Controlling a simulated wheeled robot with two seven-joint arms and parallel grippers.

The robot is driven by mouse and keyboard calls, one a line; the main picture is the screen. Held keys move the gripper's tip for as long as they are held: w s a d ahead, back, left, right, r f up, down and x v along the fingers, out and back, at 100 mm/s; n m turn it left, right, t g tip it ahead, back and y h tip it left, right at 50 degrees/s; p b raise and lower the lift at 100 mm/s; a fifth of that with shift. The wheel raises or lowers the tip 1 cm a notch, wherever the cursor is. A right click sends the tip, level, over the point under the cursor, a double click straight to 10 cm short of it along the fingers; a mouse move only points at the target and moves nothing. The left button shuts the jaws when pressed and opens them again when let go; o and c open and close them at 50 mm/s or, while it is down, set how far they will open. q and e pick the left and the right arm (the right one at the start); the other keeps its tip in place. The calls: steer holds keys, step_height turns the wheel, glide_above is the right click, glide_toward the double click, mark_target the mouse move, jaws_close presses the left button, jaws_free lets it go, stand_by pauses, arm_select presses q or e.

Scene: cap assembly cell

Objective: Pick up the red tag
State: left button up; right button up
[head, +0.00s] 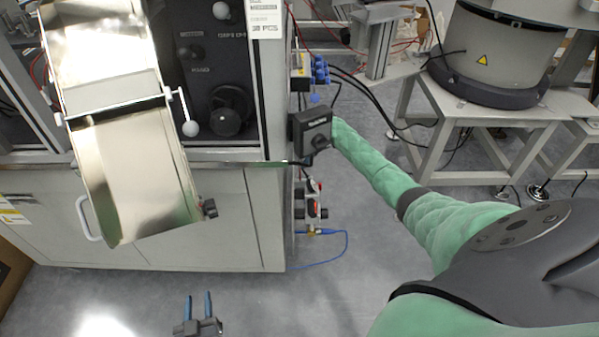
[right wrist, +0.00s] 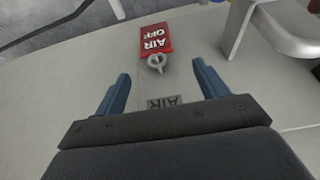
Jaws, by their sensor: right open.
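The red tag (right wrist: 155,40), with white "AIR OFF" lettering, shows in the right wrist view on a pale grey surface. A grey ring or hook sits at its near end. My right gripper (right wrist: 161,70) is open, its two blue fingers apart, with the tag ahead of the gap between them. Nothing is between the fingertips except possibly the ring's line of sight; contact cannot be told. I cannot make out the tag in the head view, where my right arm reaches the machine's side. My left gripper (head: 198,308) is open and empty above the floor.
A machine cabinet (head: 220,215) with a shiny metal chute (head: 140,175) stands at left. A grey "AIR" label (right wrist: 165,101) lies between the right fingers. A pale grey bracket-like part (right wrist: 290,30) is at upper right of that view. The floor (head: 250,305) in front is clear.

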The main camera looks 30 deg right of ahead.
steer(key=x, duration=0.4)
steer(key=shift+d+f+b, duration=0.3)
steer(key=shift+d+b, duration=0.05)
arm_select(q)
step_height(320, 180, up, 10)
steer(key=w+t+h, duration=0.1)
steer(key=t, duration=0.2)
steer(key=shift+w+f+t, duration=0.15)
steer(key=shift+w+t, duration=0.1)
steer(key=shift+t, duration=0.05)
steer(key=shift+a, duration=0.1)
arm_select(e)
steer(key=shift+c, duration=0.2)
steer(key=c, duration=1.3)
steer(key=shift+o, duration=0.2)
